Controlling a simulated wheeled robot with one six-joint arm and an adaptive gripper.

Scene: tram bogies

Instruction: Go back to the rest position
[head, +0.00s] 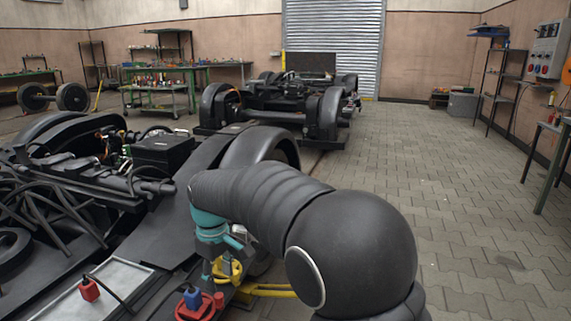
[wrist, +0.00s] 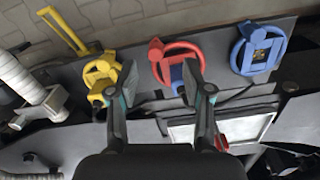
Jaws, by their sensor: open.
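My gripper (wrist: 160,72) is open and points down, its two fingers spread in the wrist view. Beyond the fingers, a red ring-shaped piece with a blue part (wrist: 172,60) shows between the fingertips; nothing appears held. I cannot tell the gap to it. In the head view my arm reaches forward and down in the middle, its turquoise wrist over the bogie's edge, and the fingers are mostly hidden. The red piece (head: 205,311) shows there low in the picture, with a yellow ring piece (head: 228,270) just beyond it.
A blue ring piece (wrist: 262,50) and the yellow one (wrist: 100,72) flank the red. A red plug (head: 89,290) sits on a grey panel (head: 110,280). The near bogie (head: 120,235) fills the left; another bogie (head: 275,105) stands beyond. Paved floor (head: 460,190) is clear at right.

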